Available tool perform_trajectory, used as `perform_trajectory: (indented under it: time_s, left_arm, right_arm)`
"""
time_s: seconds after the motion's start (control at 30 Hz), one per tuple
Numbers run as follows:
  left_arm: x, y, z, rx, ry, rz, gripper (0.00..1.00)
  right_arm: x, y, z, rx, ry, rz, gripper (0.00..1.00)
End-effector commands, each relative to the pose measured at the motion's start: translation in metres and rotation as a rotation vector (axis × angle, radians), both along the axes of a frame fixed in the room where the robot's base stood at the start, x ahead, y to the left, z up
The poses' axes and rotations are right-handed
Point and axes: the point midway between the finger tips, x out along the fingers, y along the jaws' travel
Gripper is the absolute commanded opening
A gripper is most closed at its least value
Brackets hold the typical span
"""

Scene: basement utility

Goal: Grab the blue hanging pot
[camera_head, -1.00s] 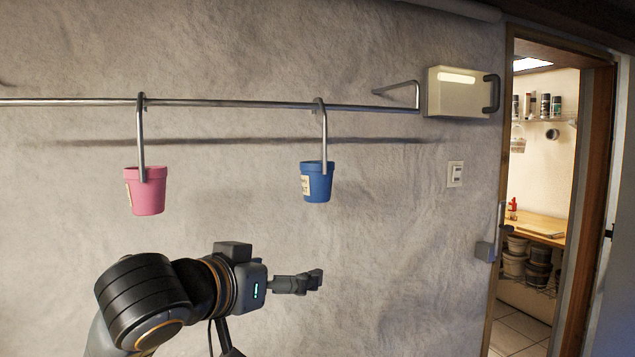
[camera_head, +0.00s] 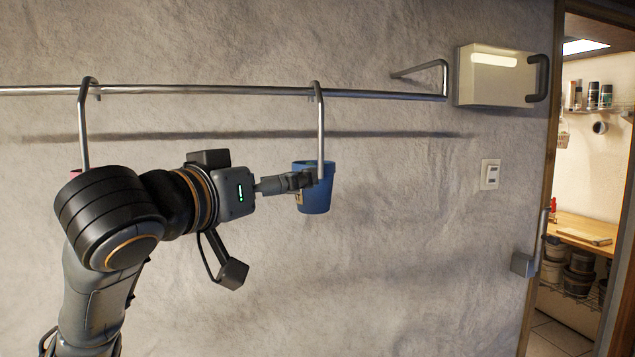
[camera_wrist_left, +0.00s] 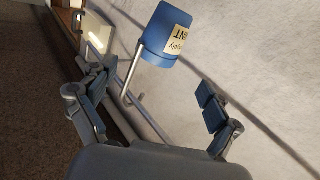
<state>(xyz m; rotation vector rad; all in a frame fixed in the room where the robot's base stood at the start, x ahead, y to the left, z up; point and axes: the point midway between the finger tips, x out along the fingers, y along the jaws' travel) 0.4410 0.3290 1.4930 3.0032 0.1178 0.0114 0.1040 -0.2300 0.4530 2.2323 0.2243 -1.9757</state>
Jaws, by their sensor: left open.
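The blue pot (camera_head: 318,195) hangs upright by a metal hook (camera_head: 321,130) from the wall rail. My left gripper (camera_head: 306,180) is at the pot's left side in the head view and overlaps its upper left part. In the left wrist view the blue pot (camera_wrist_left: 166,28), with its lettered label (camera_wrist_left: 176,44), lies ahead of the spread fingers of my left gripper (camera_wrist_left: 152,92). The fingers are open and hold nothing. Whether a finger touches the pot or hook cannot be told. My right gripper is not in view.
The metal rail (camera_head: 220,90) runs along the wall above my arm. A second hook (camera_head: 83,130) hangs at left; its pink pot (camera_head: 75,173) is almost hidden behind my arm. A pale box (camera_head: 495,75) is mounted right of the rail. The wall below the blue pot is clear.

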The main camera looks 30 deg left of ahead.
Motion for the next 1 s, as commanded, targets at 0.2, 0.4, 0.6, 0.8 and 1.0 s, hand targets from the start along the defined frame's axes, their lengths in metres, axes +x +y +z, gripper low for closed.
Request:
perform_trajectory:
  time_s: [0.2,0.4,0.6,0.8,1.0]
  left_arm:
    - [0.038,0.003,0.001,-0.001,0.004,-0.002,0.90]
    - [0.052,0.003,0.001,0.000,0.003,0.000,0.90]
    - [0.081,0.003,0.006,0.000,0.004,0.000,0.90]
    - [0.098,0.005,0.003,0.001,0.002,0.000,0.90]
    - [0.099,0.005,0.002,0.001,0.000,-0.001,0.90]
  right_arm:
    - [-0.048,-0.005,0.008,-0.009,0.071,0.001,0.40]
    - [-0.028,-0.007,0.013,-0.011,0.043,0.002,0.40]
    - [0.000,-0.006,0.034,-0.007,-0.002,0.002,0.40]
    - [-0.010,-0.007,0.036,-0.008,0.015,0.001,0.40]
    - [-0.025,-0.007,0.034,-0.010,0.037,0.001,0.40]
